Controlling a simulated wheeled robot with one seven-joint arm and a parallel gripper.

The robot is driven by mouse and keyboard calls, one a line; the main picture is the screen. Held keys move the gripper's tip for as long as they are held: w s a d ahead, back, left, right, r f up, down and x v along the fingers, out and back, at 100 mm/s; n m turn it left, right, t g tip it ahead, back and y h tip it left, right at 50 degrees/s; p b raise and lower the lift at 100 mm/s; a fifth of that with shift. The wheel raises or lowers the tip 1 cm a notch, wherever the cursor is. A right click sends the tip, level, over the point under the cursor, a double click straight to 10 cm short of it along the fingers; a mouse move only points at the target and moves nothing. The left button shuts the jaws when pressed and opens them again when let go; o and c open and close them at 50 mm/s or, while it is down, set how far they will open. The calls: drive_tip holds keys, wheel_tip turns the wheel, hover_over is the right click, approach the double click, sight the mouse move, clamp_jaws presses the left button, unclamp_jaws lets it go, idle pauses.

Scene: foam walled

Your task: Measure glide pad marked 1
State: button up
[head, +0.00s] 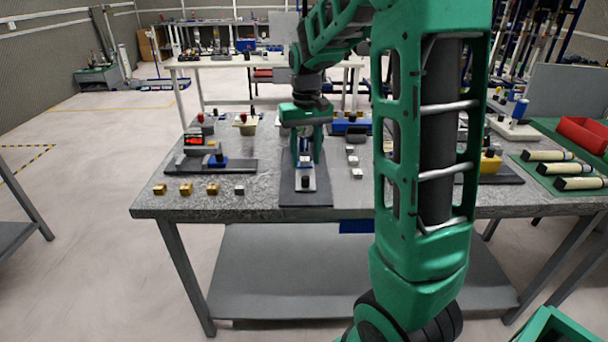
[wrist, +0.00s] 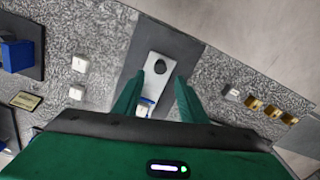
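My gripper (head: 304,158) hangs down over a dark mat (head: 318,198) in the middle of the table. In the wrist view its two fingers (wrist: 158,84) stand apart, with a pale plate with a dark round spot (wrist: 153,83) beyond and between them. A small white block (wrist: 145,104) shows lower between the fingers, with clear gaps, partly hidden by my gripper. I cannot read which is marked 1. A device with a red display (head: 193,139) stands at the left.
Several gold cubes (head: 186,189) line the table's front left edge. A blue device (head: 350,127) stands behind, and a yellow one (head: 490,161) at the right. Cream cylinders (head: 548,156) lie on the green right-hand surface. My arm hides part of the table right of centre.

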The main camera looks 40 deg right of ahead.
sight(305, 177)
drive_tip(key=shift+f, duration=3.1)
drive_tip(key=c, duration=0.9)
